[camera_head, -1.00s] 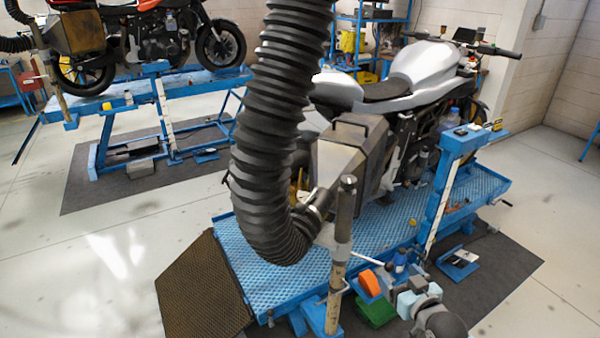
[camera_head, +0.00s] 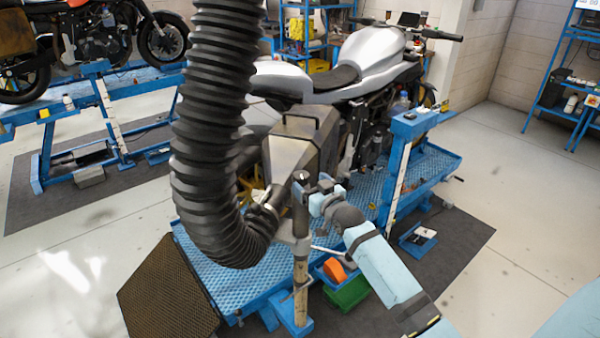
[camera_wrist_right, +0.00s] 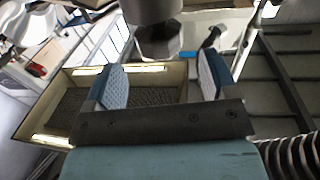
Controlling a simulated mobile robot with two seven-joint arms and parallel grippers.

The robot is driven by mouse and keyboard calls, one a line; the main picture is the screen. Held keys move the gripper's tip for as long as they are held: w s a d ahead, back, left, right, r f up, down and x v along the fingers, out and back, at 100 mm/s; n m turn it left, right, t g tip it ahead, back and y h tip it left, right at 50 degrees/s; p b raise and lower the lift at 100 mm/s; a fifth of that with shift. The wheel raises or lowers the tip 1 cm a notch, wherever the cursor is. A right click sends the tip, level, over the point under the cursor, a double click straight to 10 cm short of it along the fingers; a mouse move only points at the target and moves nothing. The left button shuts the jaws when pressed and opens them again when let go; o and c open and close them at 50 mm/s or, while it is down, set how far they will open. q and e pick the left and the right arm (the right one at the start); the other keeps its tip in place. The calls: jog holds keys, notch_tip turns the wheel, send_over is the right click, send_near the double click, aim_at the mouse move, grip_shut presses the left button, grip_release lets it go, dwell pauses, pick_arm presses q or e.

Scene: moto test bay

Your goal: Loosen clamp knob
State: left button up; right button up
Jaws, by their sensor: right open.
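A metal post (camera_head: 301,262) stands at the near end of the blue lift, beside the end of the black ribbed hose (camera_head: 215,140). A bracket (camera_head: 290,236) joins the post near the hose's end. My right gripper (camera_head: 312,188) is open at the upper part of the post, on its right side; I cannot tell whether it touches. In the right wrist view its two pale-padded fingers (camera_wrist_right: 160,82) stand wide apart. A dark, blunt-ended part (camera_wrist_right: 158,40) is above and between them; I cannot tell whether it is the clamp knob. My left gripper is out of view.
A silver motorcycle (camera_head: 345,65) stands on the blue lift (camera_head: 440,160) behind the post. An orange thing (camera_head: 345,271) and a green bin (camera_head: 347,293) are low beside the post. Another lift (camera_head: 110,80) is at the left.

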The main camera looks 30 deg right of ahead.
aim_at(306, 180)
jog(key=w, duration=0.5)
jog(key=shift+w+d+p, duration=0.15)
jog(key=shift+w+p, duration=0.1)
jog(key=shift+p, duration=0.15)
jog(key=c, duration=0.9)
